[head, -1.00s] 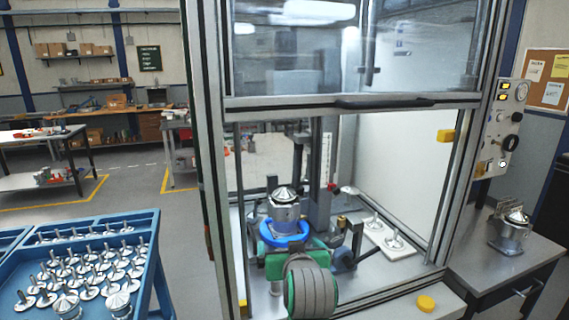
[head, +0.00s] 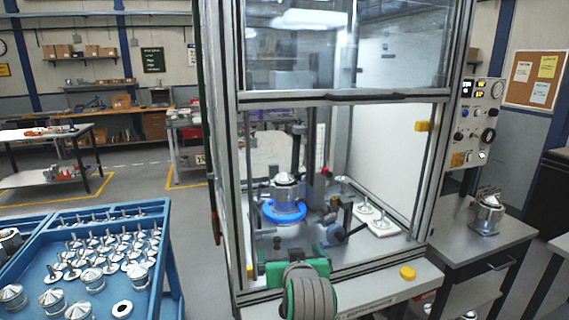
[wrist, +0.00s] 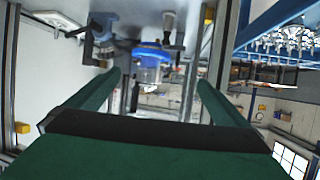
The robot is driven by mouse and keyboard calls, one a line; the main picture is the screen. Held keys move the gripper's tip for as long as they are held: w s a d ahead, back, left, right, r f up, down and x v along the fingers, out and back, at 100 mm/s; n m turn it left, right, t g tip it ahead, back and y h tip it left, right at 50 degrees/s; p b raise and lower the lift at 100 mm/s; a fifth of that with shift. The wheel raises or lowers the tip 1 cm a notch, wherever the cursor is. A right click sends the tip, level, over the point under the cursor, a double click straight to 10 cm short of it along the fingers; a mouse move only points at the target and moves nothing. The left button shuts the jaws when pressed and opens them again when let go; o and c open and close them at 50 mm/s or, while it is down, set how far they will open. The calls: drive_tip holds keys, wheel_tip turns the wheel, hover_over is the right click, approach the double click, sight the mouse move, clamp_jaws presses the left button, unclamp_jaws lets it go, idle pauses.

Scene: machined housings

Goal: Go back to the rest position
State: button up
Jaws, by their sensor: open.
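My gripper (head: 291,268) is low in front of the open machine cabinet, at its front sill, with my green and grey wrist below it. In the wrist view its two green fingers (wrist: 160,90) stand wide apart with nothing between them. A machined housing (head: 286,190) with a cone-shaped top sits upright on the blue ring fixture (head: 268,213) inside the cabinet. The fixture also shows beyond the fingers in the wrist view (wrist: 152,50). My gripper is apart from the housing and the fixture.
The cabinet's raised window (head: 345,97) hangs above the opening, between metal posts. A blue tray cart (head: 172,255) with several metal parts stands left. A side table (head: 470,222) at right holds another housing (head: 487,214). A yellow button (head: 407,272) is on the front sill.

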drive_tip(key=s+f+m+h, duration=0.1)
drive_tip(key=s+f, duration=0.8)
drive_tip(key=f, duration=0.5)
drive_tip(key=s+f, duration=0.8)
drive_tip(key=f, duration=0.6)
drive_tip(key=s+f+t, duration=0.1)
drive_tip(key=s+f, duration=0.1)
drive_tip(key=s, duration=0.7)
drive_tip(key=s+f, duration=0.3)
drive_tip(key=s, duration=0.6)
drive_tip(key=s+r, duration=0.2)
drive_tip(key=s, duration=0.5)
drive_tip(key=s+a+r+t, duration=0.1)
drive_tip(key=s+r, duration=0.1)
drive_tip(key=s, duration=0.6)
drive_tip(key=shift+a+r+h, duration=0.15)
drive_tip(key=shift+r+h, duration=0.15)
drive_tip(key=shift+r, duration=0.1)
drive_tip(key=shift+w, duration=0.1)
